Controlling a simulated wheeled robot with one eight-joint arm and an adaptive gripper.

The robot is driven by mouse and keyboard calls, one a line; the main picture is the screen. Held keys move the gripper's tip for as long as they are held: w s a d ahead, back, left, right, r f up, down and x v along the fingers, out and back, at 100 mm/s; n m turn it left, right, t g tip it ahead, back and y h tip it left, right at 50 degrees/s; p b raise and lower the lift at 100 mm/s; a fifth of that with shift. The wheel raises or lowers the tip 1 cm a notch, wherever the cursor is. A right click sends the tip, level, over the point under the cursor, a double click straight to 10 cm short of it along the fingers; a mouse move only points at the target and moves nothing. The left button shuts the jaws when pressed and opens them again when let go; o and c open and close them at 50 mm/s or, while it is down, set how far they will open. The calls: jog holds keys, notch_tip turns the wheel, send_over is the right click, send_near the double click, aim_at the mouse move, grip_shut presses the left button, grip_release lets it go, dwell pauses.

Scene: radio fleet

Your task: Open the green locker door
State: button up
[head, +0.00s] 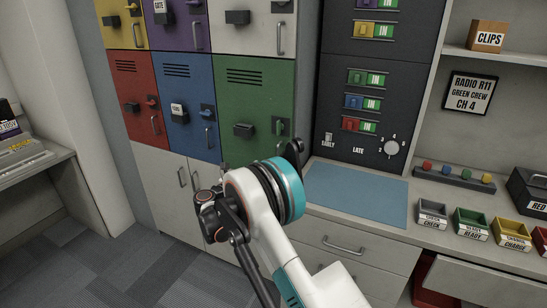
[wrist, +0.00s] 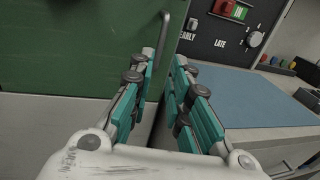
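The green locker door (head: 258,82) is at the lower right of the locker block in the head view and looks shut. It carries slots, a dark box on its front and a handle (head: 279,128) near its right edge. In the wrist view the green door (wrist: 75,45) fills the upper left, with the grey bar handle (wrist: 161,38) upright at its right edge. My gripper (wrist: 164,62) is open, its teal fingers apart, just below and in front of the handle. The handle's lower end is close to the left fingertip; I cannot tell whether they touch.
The red door (head: 133,82) and blue door (head: 188,85) are left of the green one. A dark panel (head: 368,90) with switches and a dial stands to the right. Below it is a counter with a blue mat (head: 355,193) and small trays (head: 472,222). Pale cabinets lie underneath.

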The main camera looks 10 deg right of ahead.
jog(key=b+x, duration=0.2)
jog(key=x, duration=1.1)
jog(key=shift+w+d+b, duration=0.25)
jog(key=shift+d+b, duration=0.05)
jog(key=shift+d, duration=0.05)
grip_shut()
